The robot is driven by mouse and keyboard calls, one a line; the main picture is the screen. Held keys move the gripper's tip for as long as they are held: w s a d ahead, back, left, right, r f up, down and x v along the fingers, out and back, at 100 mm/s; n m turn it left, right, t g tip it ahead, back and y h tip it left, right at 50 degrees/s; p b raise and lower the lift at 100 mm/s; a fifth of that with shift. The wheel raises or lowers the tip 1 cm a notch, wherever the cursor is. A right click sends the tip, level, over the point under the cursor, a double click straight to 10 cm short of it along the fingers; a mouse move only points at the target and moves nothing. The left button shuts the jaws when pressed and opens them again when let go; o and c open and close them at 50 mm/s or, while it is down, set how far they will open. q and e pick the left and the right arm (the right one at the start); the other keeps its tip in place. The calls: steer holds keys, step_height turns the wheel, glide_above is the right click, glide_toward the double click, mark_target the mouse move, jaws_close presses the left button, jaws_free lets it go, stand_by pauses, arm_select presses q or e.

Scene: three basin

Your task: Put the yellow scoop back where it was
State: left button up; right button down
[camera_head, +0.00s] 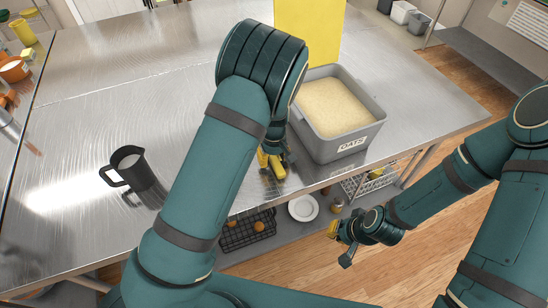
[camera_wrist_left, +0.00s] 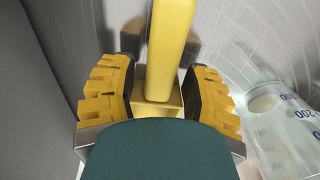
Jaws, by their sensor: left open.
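The yellow scoop (camera_wrist_left: 170,45) shows in the left wrist view as an upright handle with a boxy lower part. It stands between the two fingers of my left gripper (camera_wrist_left: 155,95), which is open, with a visible gap on each side. In the head view my left gripper (camera_head: 271,163) is low over the metal table, just left of the grey oats tub (camera_head: 345,148). There my arm and gripper hide the scoop, or it cannot be told from the yellow finger pads. My right gripper (camera_head: 340,238) is open and empty, out past the table's front edge.
A clear measuring cup (camera_wrist_left: 285,125) stands close on the right in the left wrist view. A dark jug (camera_head: 143,178) with pale contents stands left on the table. A tall yellow panel (camera_head: 308,30) rises behind the tub. The left tabletop is mostly free.

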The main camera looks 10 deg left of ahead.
mark_target(274, 158)
arm_select(q)
step_height(274, 158, up, 12)
steer(key=p, duration=0.1)
steer(key=shift+r, duration=0.15)
arm_select(e)
steer(key=shift+r, duration=0.6)
